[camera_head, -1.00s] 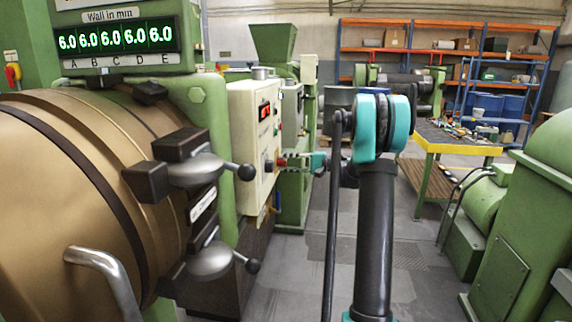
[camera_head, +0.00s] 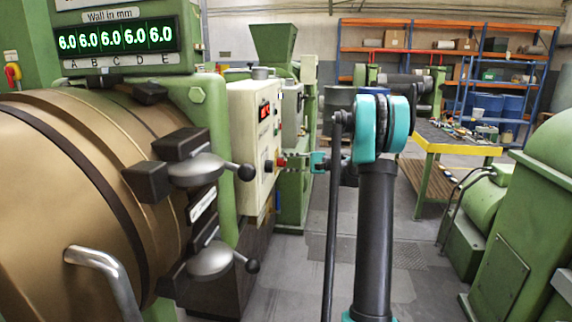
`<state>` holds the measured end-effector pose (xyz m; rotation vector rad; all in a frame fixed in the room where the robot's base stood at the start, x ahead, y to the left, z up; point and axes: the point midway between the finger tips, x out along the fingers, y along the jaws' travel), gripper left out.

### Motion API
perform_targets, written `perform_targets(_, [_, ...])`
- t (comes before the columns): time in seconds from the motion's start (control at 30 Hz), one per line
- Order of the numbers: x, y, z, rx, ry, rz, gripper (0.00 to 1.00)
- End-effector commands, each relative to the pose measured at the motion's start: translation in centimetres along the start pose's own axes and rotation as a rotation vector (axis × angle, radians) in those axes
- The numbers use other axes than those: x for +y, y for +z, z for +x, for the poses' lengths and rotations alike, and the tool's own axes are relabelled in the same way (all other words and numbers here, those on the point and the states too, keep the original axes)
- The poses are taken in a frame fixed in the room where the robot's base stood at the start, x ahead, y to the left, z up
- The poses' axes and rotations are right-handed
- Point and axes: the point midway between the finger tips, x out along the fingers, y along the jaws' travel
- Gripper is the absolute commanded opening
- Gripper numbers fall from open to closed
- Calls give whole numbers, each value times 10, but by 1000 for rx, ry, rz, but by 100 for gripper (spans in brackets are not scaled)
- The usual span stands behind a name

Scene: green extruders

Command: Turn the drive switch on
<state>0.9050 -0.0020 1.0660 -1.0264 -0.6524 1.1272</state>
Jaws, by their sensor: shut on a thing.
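A cream control box (camera_head: 252,140) is mounted on the green machine left of centre. A dark round switch knob (camera_head: 269,166) sits on the panel's lower part. My gripper (camera_head: 283,161) is at the panel beside this knob, with its fingers pointing left. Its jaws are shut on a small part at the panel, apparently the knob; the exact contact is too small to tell. Whether this knob is the drive switch cannot be read.
A brown-gold drum (camera_head: 60,190) with black ball-ended levers (camera_head: 245,172) stands close on the left. A yellow-edged workbench (camera_head: 455,147) and a green machine (camera_head: 510,230) are on the right. Grey floor (camera_head: 410,270) is free between them.

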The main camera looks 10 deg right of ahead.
Motion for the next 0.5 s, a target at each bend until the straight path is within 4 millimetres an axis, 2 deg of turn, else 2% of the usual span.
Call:
perform_targets(0.07, [-2, -1, -1, 2, -4, 0, 0])
perform_targets(0.1, [-2, -1, -1, 2, -4, 0, 30])
perform_targets(0.23, [-1, -1, -1, 2, -3, 0, 46])
perform_targets(0.27, [-1, -1, -1, 2, -3, 0, 49])
perform_targets(0.5, [-1, 0, 0, 1, -1, -1, 49])
